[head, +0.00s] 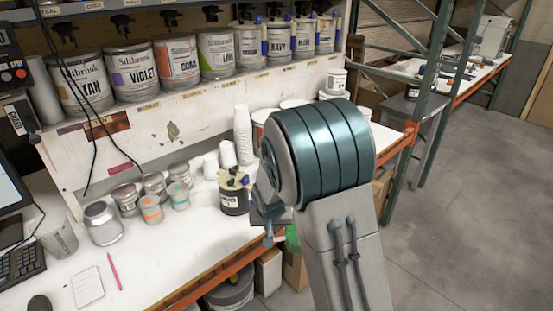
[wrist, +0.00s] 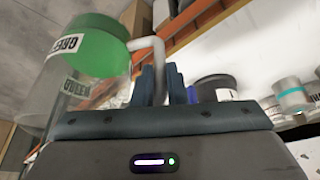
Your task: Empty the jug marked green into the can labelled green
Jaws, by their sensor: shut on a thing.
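The clear jug (wrist: 88,50) has GREEN labels and green liquid pooled at one end. It is at the left of the wrist view, which looks upside down, so the jug seems roughly upright. My gripper (wrist: 158,85) is shut on its pale handle. In the head view, a bit of green (head: 292,238) shows past the bench's front edge, below my gripper (head: 268,228); my arm hides the rest.
Several small tins (head: 152,208) stand on the bench left of the dark can. Stacked white cups (head: 243,135) stand behind it. Large labelled cans (head: 178,60) line the shelf above. A notepad (head: 88,287) and pencil lie at the front left. Boxes sit below the bench.

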